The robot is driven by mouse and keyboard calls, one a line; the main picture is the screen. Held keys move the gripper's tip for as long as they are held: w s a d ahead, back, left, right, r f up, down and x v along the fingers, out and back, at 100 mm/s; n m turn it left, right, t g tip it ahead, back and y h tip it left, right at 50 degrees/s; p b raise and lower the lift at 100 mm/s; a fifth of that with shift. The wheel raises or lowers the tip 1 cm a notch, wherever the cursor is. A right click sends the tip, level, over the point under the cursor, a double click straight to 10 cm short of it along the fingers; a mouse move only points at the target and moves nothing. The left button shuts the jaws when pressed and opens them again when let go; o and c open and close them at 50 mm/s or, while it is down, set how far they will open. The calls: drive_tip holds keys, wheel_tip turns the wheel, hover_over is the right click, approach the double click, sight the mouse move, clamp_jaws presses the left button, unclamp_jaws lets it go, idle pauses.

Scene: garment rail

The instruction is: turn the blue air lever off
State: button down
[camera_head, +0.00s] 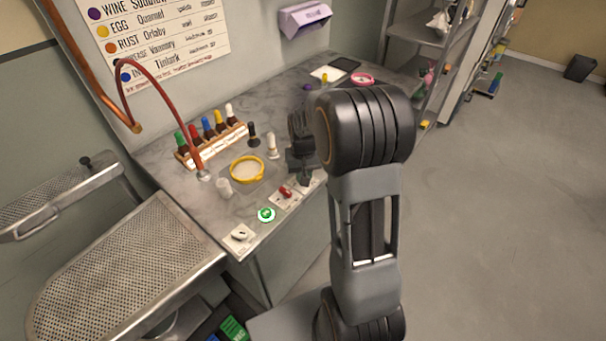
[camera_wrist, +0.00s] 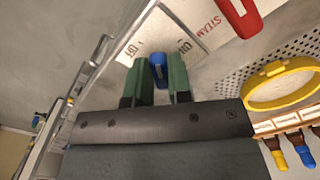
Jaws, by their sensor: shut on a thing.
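The blue air lever (camera_wrist: 158,66) stands on a white plate (camera_wrist: 150,36) in the wrist view, with OFF lettering to its left and ON lettering to its right. My gripper (camera_wrist: 159,78) has its two green fingers on either side of the lever, shut on it. The lever lies roughly between the two labels; its exact setting is hard to tell. In the head view my gripper (camera_head: 303,170) is over the counter's front right part and hides the lever.
A red lever (camera_head: 286,192) on a STEAM plate is beside the gripped one. A green button (camera_head: 266,214) and a white knob plate (camera_head: 240,236) follow along the counter edge. A yellow ring (camera_head: 247,161) and a bottle rack (camera_head: 213,146) stand behind. Open floor lies right.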

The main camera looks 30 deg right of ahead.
drive_tip(key=n, duration=0.4)
drive_tip(key=shift+d, duration=0.15)
drive_tip(key=shift+w+d+r+n, duration=0.1)
drive_tip(key=shift+n, duration=1.8)
drive_tip(key=c, duration=1)
unclamp_jaws()
drive_tip(key=shift+c, duration=0.2)
wheel_tip(320, 180, up, 14)
